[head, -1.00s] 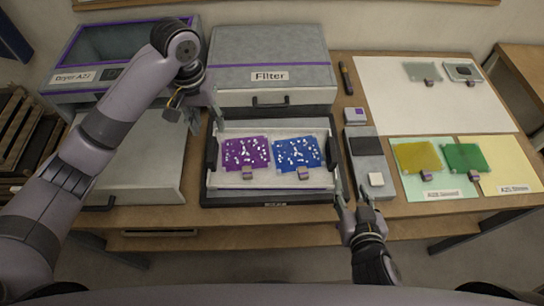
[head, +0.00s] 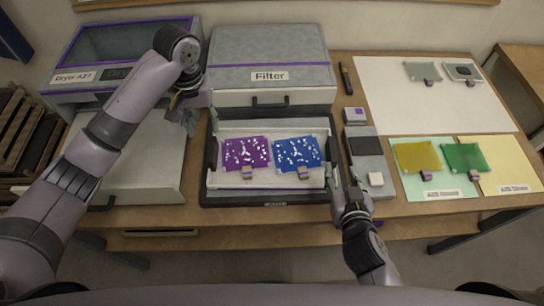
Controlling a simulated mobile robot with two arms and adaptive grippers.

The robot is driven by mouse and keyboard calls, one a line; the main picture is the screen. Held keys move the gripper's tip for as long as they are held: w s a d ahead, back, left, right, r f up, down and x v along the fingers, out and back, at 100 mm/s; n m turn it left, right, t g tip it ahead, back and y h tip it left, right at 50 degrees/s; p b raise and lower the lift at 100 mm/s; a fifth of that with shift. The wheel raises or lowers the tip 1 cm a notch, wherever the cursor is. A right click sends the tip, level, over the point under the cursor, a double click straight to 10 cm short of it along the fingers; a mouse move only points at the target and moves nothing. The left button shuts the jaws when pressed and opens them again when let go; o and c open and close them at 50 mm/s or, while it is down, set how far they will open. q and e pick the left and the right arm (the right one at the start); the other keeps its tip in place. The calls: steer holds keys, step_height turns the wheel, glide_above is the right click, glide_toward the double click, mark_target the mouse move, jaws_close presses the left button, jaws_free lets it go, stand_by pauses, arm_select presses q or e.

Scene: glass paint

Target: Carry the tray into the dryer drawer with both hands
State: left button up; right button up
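The white tray (head: 272,184) lies level in a dark frame (head: 325,126) on the table and holds a purple pane (head: 246,152) and a blue pane (head: 297,151), both speckled white. Dark handles stand at its left (head: 212,155) and right sides. The dryer (head: 128,50) is at the back left. A pale grey, drawer-like box (head: 130,150) with a front handle extends before it. My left gripper (head: 190,122) hangs left of the tray, apart from it; its finger opening is unclear. My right gripper (head: 347,182) is open beside the tray's right front corner; contact is unclear.
The filter box (head: 270,60) stands directly behind the tray. A grey device (head: 367,150) sits close to its right. Yellow (head: 418,157) and green (head: 464,157) panes lie farther right, before a white sheet (head: 430,100). Wooden racks (head: 18,130) stand far left.

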mark_target(211, 148)
arm_select(q)
step_height(211, 148, down, 12)
steer(key=shift+r, duration=0.2)
arm_select(e)
steer(key=x, duration=1.1)
steer(key=shift+w+f, duration=0.15)
steer(key=shift+w, duration=0.1)
arm_select(q)
steer(key=shift+c, duration=0.2)
arm_select(e)
steer(key=shift+c, duration=0.2)
arm_select(q)
jaws_close()
arm_select(e)
jaws_close()
arm_select(q)
steer(key=shift+r, duration=0.1)
